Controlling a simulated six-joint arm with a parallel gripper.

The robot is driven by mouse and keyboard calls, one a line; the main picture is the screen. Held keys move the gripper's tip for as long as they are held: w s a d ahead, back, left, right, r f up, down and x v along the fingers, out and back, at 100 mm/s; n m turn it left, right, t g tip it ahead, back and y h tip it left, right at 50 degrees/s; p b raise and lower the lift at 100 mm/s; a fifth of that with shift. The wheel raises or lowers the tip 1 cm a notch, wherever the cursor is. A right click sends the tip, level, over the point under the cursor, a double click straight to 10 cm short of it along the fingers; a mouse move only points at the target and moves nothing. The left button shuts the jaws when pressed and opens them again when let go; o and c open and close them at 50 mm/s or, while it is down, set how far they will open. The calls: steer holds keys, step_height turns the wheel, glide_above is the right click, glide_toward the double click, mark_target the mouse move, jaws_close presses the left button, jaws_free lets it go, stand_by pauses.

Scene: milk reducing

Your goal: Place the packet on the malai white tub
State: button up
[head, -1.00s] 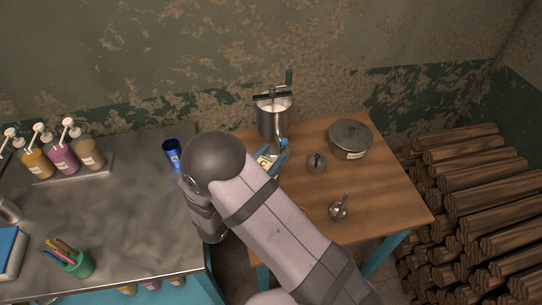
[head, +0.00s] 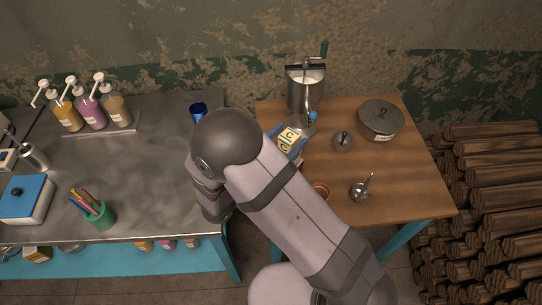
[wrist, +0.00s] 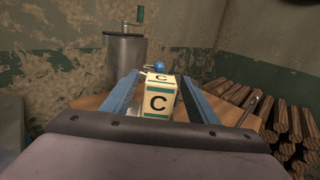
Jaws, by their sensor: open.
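The packet (head: 288,138) is a small cream and teal box marked with a C, on the wooden table. In the wrist view the packet (wrist: 158,99) stands between the two blue fingers of my gripper (wrist: 160,80). My gripper (head: 292,136) is open around it, with a visible gap beside the right finger. The arm hides part of the table near the packet. A white tub (head: 40,212) with a blue lid stands at the left edge of the metal counter in the head view. I cannot read any label on it.
A metal can with a crank (head: 305,92) stands behind the packet. A lidded pot (head: 380,121), a small metal lid (head: 343,141) and a small metal pot (head: 360,191) are to its right. Pump bottles (head: 92,112), a blue cup (head: 198,112) and a green pen cup (head: 101,216) occupy the counter.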

mark_target(287, 143)
steer(key=b+v, duration=0.1)
steer(key=v, duration=0.6)
steer(key=shift+b, duration=0.35)
steer(key=shift+s+r, duration=0.1)
steer(key=shift+s+d+r+m+g, duration=0.1)
steer(key=shift+d+r+m+g, duration=0.1)
steer(key=shift+d+m+g, duration=0.15)
steer(key=s+d+f+m+g+p, duration=0.1)
steer(key=s+d+f+m+g, duration=0.1)
steer(key=s+d+m+g, duration=0.75)
steer(key=s+f+m+g+y, duration=0.1)
steer(key=m+y, duration=0.3)
steer(key=m, duration=0.1)
steer(key=s+f+m+y, duration=0.1)
steer(key=f+m+y, duration=0.1)
steer(key=m+y, duration=0.2)
steer(key=s+f+m+g+y+b, duration=0.1)
steer(key=m+y, duration=0.3)
steer(key=m, duration=0.3)
steer(key=shift+s+d+f+m+g+y, duration=0.25)
steer(key=shift+m+g+y, duration=0.05)
steer(key=shift+m+y, duration=0.1)
